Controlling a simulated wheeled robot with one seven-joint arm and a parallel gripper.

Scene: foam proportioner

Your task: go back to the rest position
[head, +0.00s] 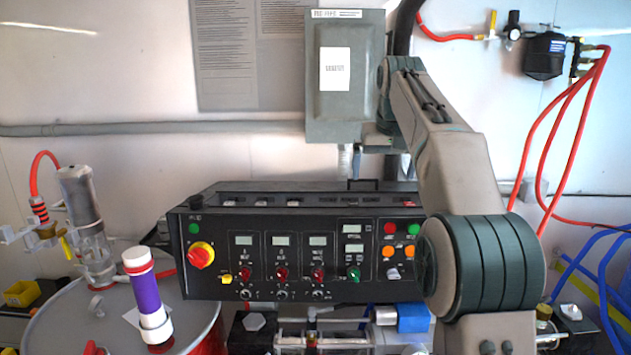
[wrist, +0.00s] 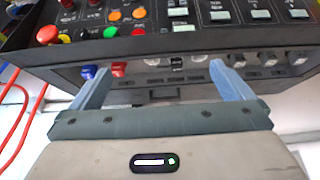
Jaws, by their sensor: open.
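My gripper (wrist: 158,70) is open and empty in the wrist view. Its two blue fingers are spread wide, with nothing between them but a view of the black control console (wrist: 190,92). In the head view my arm (head: 450,160) rises along the right side and bends toward the upper middle, in front of part of the console (head: 215,275). I cannot make out the gripper fingers in the head view. I cannot tell how far the fingers are from the console.
The console carries a red and yellow knob (head: 201,255), several displays and coloured buttons. A drum (head: 70,320) with a purple and white cylinder (head: 147,297) stands at left. Red hoses (head: 570,130) hang at right, with blue hoses (head: 600,265) below. A grey box (head: 345,110) is above the console.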

